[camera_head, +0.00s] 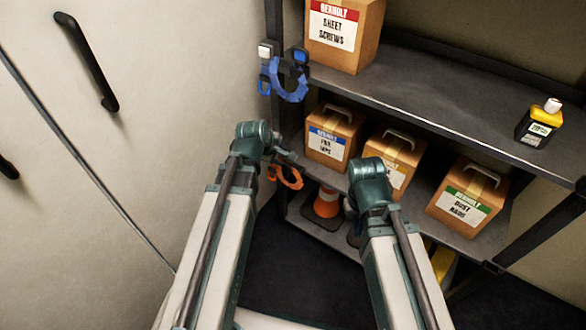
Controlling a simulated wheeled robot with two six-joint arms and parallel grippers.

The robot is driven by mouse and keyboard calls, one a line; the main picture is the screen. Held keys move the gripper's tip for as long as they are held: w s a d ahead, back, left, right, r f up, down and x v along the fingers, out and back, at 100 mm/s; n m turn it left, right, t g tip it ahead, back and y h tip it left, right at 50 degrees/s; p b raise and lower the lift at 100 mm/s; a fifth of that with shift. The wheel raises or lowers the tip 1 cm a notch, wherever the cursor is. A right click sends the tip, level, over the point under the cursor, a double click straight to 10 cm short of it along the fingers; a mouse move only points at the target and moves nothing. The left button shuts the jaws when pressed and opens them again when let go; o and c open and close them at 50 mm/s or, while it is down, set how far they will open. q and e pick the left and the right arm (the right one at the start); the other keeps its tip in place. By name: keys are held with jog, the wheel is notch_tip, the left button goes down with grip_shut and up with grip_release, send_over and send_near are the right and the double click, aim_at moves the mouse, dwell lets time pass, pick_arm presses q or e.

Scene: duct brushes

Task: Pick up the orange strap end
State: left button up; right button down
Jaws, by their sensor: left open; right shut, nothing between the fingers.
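The orange strap end (289,178) is a curved orange piece low beside the shelf's front left post. My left gripper (284,160) is just above it, its fingers small and partly hidden by my wrist. It is open, and I cannot tell whether it touches the orange piece. My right gripper (350,207) is shut and empty, mostly hidden behind its wrist, in front of the lower shelf.
A blue curved piece (290,88) hangs higher on the same post. Labelled boxes (334,137) stand on the middle shelf, and a sheet screws box (343,35) and a yellow-black bottle (540,124) above. An orange cone (326,203) stands low. A pale cabinet (150,130) fills the left.

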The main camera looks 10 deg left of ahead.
pick_arm(q)
jog(key=b, duration=0.3)
send_near(292, 164)
jog(key=f, duration=0.1)
jog(key=shift+w+a+r+b+x, duration=0.1)
jog(key=shift+w+b+x, duration=0.1)
jog(key=shift+b+x, duration=0.75)
jog(key=shift+w+a+r+b+x, duration=0.2)
jog(key=shift+b+x, duration=0.45)
jog(key=shift+x, duration=0.6)
jog(key=shift+w+r+b+x, duration=0.1)
jog(key=shift+w+b+x, duration=0.15)
jog(key=shift+b+x, duration=0.7)
grip_shut()
